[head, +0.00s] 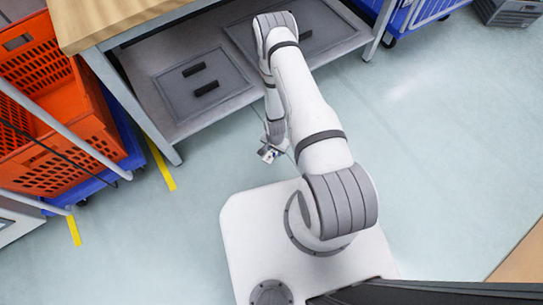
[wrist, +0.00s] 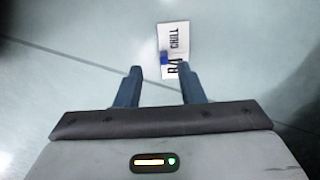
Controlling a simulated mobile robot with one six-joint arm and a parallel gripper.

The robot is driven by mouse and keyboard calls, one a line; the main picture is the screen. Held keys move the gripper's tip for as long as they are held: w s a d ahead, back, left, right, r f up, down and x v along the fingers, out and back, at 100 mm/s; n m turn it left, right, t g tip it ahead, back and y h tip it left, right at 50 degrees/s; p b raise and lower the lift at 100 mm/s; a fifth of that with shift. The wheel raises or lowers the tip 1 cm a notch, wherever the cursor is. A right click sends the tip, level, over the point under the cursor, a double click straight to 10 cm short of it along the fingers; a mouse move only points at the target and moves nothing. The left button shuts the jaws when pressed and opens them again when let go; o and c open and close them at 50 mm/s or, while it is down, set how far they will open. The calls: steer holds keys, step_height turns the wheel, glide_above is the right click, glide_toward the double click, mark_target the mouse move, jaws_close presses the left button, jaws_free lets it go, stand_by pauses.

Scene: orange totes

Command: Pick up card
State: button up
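A white card (wrist: 174,39) with dark printed letters, "CHILL" among them, shows in the wrist view at the upper middle, over the pale floor. A small blue patch marks its left edge. My gripper (wrist: 158,72) is open, with its two dark blue fingers apart and nothing between them near the palm. The card lies just beyond the fingertips, toward the right one, and its lower end is close to that fingertip. Whether they touch I cannot tell. In the head view my gripper (head: 268,153) is low near the floor and small; the card is hard to make out there.
A workbench (head: 120,22) with a lower shelf (head: 210,80) stands behind my arm. Orange totes (head: 60,150) on a blue dolly (head: 125,150) stand at the left. Yellow tape (head: 158,163) marks the floor. The floor (head: 440,150) at the right is clear.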

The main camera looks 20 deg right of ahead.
mark_target(274, 155)
steer(key=f+b, duration=0.1)
steer(key=f, duration=0.1)
steer(key=f+b, duration=0.1)
steer(key=f, duration=0.2)
steer(key=shift+w+a+f+b, duration=0.1)
steer(key=shift+w+f+b, duration=0.1)
steer(key=shift+b, duration=0.2)
steer(key=shift+r, duration=0.1)
steer(key=shift+c, duration=0.2)
jaws_close()
